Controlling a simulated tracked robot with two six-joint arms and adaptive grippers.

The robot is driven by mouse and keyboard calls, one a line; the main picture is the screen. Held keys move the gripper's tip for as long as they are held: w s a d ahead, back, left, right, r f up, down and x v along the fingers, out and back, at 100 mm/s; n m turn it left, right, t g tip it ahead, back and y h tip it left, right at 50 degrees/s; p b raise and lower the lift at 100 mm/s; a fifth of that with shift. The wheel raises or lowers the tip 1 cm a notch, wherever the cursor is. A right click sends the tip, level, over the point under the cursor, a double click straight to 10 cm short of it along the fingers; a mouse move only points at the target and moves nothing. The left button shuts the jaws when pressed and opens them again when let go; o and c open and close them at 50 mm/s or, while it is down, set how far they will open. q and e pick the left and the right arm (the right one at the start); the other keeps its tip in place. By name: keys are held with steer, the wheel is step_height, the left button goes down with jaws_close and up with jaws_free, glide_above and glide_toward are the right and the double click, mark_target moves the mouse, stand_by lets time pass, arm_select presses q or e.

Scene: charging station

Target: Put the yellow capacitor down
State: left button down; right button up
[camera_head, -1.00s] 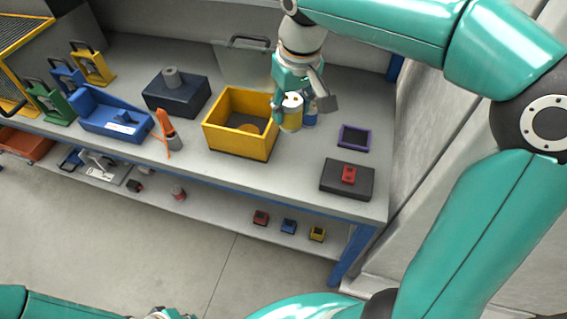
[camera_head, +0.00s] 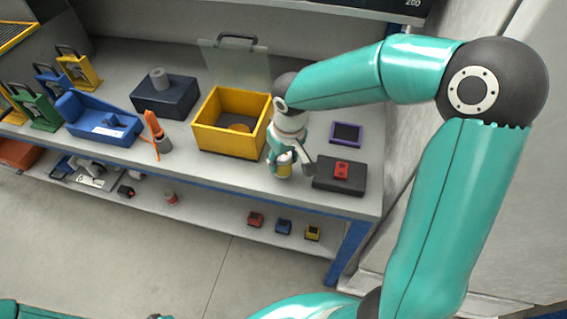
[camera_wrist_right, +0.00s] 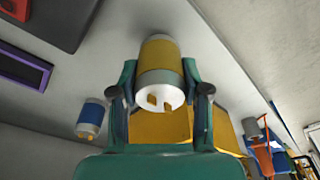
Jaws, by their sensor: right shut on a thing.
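The yellow capacitor (camera_wrist_right: 160,57), a yellow cylinder with a white end and metal terminals, is between the fingers of my right gripper (camera_wrist_right: 160,95) in the right wrist view. In the head view my right gripper (camera_head: 284,168) points down over the table's front part, right of the yellow bin and left of the dark box. It is shut on the capacitor (camera_head: 284,171), which is upright at or just above the tabletop; I cannot tell if it touches. Only a bit of my left arm shows at the bottom left; its gripper is out of view.
The yellow bin (camera_head: 197,137) stands left of the gripper. A dark box with a red part (camera_head: 341,169) and a purple-framed tray (camera_head: 330,136) are to the right. A blue capacitor (camera_wrist_right: 90,119) shows in the wrist view. Bare tabletop (camera_head: 225,172) lies before the bin.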

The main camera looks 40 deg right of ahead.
step_height(320, 180, down, 2)
steer(key=shift+f, duration=0.15)
steer(key=shift+f, duration=0.1)
steer(key=o, duration=1.3)
